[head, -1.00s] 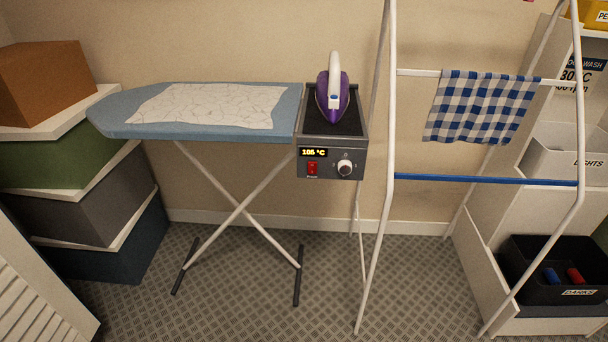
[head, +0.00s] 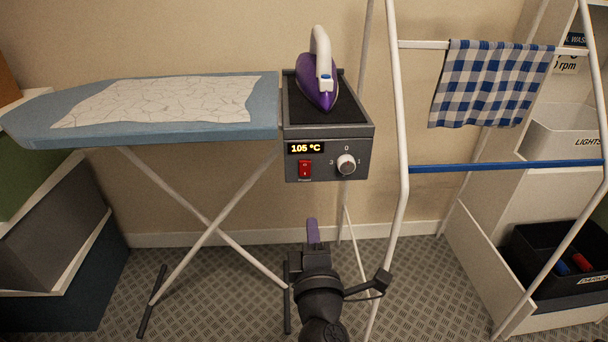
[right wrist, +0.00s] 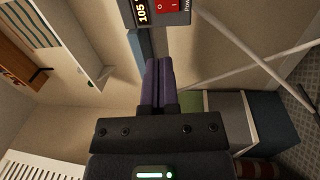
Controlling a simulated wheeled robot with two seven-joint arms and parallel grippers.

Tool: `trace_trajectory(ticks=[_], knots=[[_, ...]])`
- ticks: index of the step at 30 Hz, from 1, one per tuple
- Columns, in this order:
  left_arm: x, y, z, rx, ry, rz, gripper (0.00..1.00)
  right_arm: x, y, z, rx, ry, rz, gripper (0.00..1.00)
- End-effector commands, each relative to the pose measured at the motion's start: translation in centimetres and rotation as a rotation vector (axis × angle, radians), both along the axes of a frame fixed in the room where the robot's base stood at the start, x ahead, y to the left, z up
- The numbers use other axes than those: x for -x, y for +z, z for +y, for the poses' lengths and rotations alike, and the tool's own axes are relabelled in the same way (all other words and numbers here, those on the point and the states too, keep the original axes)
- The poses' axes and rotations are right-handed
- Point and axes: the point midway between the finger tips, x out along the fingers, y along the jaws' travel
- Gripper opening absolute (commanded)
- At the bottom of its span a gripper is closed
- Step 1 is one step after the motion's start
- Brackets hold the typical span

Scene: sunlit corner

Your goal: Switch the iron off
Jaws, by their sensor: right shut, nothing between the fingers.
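The purple and white iron (head: 318,80) rests on the dark station (head: 300,108) at the right end of the ironing board. The station's front panel has a display (head: 305,148) reading 105 °C, a red power switch (head: 305,168) and a round knob (head: 346,164). In the right wrist view the red switch (right wrist: 167,6) shows at the top edge, marked O and I, beside part of the display (right wrist: 141,10). My right gripper (head: 312,222) is shut and empty, below the panel and apart from it; its purple fingers (right wrist: 158,62) lie together. My left gripper is out of view.
The blue ironing board (head: 262,118) with a patterned cloth (head: 160,100) is on the left. A white drying rack (head: 399,120) with a checked towel (head: 488,85) stands close on the right. Stacked boxes (head: 50,225) are at the far left.

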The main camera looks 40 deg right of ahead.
Motion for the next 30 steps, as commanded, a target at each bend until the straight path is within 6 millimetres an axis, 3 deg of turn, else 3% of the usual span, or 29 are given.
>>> trace_trajectory(ticks=[5,21,30], knots=[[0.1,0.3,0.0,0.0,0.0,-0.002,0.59,-1.5,0.4,-0.9,0.001,0.001,-0.004,0.0],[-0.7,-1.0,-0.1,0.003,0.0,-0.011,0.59,-10.7,1.3,-6.5,0.0,0.001,0.001,0.0],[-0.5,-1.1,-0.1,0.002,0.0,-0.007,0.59,-11.9,1.6,-7.3,-0.003,0.002,0.001,0.0]])
